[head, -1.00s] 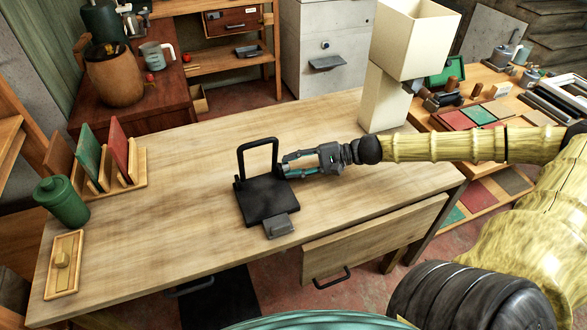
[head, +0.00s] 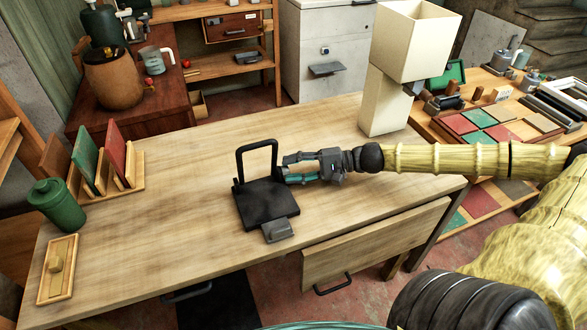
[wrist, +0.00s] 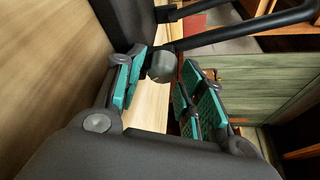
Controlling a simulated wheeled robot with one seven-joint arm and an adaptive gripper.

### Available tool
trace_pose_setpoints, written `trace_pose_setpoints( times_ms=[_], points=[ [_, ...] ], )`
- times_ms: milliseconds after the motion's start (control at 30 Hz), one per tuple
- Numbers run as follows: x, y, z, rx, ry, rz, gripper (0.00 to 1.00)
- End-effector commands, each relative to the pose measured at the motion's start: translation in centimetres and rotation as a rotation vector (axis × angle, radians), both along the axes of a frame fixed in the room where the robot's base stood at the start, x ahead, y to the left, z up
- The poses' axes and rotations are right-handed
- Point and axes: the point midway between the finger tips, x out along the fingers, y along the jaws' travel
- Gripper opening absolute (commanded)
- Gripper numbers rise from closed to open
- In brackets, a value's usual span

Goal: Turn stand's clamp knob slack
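The stand (head: 266,204) is a black plate with an upright dark loop frame, on the wooden table. A small grey block sits at its front edge. My gripper (head: 287,173) reaches in from the right, level with the frame's foot at the stand's right side. In the wrist view, a rounded dark grey knob (wrist: 162,66) lies just ahead of and between the fingertips. My gripper's teal-padded fingers (wrist: 159,88) are apart, with a gap visible on both sides of the knob. In the head view the knob is hidden by the gripper.
A green canister (head: 58,204) and a wooden rack (head: 128,181) with panels stand at the table's left. A small wooden tray (head: 48,287) lies at front left. A tall cream lamp-like block (head: 384,103) stands behind my arm.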

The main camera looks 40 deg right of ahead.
Motion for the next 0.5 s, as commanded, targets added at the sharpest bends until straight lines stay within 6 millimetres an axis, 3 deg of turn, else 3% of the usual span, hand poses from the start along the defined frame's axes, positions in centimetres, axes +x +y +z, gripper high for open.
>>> trace_pose_setpoints(
  times_ms=[500],
  points=[
    [-0.11,-0.21,0.03,0.001,-0.001,0.0,0.51]
  ],
)
